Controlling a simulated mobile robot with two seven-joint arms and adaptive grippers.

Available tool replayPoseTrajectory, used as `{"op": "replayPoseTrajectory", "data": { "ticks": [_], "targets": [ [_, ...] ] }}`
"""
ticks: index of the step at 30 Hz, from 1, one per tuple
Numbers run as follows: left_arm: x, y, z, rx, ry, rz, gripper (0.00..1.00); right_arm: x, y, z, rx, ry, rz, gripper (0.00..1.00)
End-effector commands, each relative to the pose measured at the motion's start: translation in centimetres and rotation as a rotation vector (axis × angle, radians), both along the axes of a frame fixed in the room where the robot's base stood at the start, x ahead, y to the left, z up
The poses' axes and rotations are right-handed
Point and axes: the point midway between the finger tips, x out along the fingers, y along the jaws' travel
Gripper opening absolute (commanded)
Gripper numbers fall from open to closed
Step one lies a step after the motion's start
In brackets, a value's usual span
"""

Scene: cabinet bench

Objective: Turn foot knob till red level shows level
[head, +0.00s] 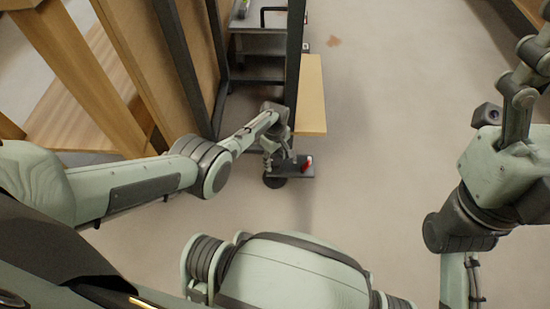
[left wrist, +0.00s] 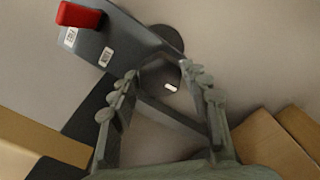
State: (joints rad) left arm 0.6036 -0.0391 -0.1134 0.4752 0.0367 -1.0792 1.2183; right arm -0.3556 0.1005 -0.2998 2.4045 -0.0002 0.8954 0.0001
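The dark foot knob (left wrist: 160,75), with a small white mark, lies between the fingertips of my left gripper (left wrist: 160,73) in the left wrist view. The fingers stand on either side of it; whether both press on it I cannot tell. A round dark foot disc (left wrist: 168,38) shows beyond the knob. The red level (left wrist: 78,14) is a red block on a dark plate beside two small white labels, whose print I cannot read surely. It looks tilted against the plate. In the head view my left gripper (head: 278,160) is at the plate. My right gripper (head: 528,75) is raised at the right edge, away from the foot.
A dark-framed cabinet (head: 295,60) stands behind my left gripper, with a light wooden board (head: 311,95) at its side. Wooden panels and beams (head: 75,65) crowd the left, close to my left arm. The floor (head: 400,100) to the right is mostly clear.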

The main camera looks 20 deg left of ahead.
Motion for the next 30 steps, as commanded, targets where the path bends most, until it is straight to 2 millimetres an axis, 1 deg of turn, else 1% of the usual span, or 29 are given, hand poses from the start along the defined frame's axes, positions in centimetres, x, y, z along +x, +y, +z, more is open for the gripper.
{"op": "replayPoseTrajectory", "data": {
  "ticks": [1, 3, 9, 12, 17, 23, 24, 26, 30],
  "targets": [
    [0.0, 0.0, 0.0, 0.000, 0.000, 0.000, 0.56, 0.0, 0.0, 0.1, 0.000, -0.002, 0.000, 0.75],
    [0.0, 0.0, 0.0, 0.000, 0.000, 0.000, 0.63, 0.0, 0.0, 0.1, 0.000, -0.004, -0.001, 0.75],
    [0.0, 0.0, 0.0, 0.000, 0.000, 0.000, 0.63, 0.0, 0.0, 0.2, 0.000, -0.010, 0.000, 0.75],
    [0.0, 0.0, 0.1, 0.000, 0.000, 0.000, 0.63, 0.3, 0.0, 0.0, -0.001, 0.001, -0.002, 0.75],
    [0.1, 0.0, 0.8, -0.001, -0.002, -0.001, 0.63, 0.2, 0.0, 0.0, -0.001, 0.001, -0.001, 0.75],
    [-0.1, 0.1, 3.2, -0.001, -0.003, 0.001, 0.63, 0.2, 0.1, 0.0, -0.001, 0.000, 0.000, 0.75],
    [0.1, 0.0, 4.1, -0.001, -0.005, 0.000, 0.63, 0.2, 0.1, 0.0, -0.001, 0.000, 0.000, 0.75],
    [0.1, 0.0, 5.2, -0.001, -0.005, 0.000, 0.63, 0.1, 0.0, 0.0, -0.001, 0.000, 0.000, 0.75],
    [0.1, 0.0, 8.1, 0.000, -0.003, 0.000, 0.63, 0.1, 0.1, 0.0, -0.001, 0.000, 0.000, 0.75]
  ]
}}
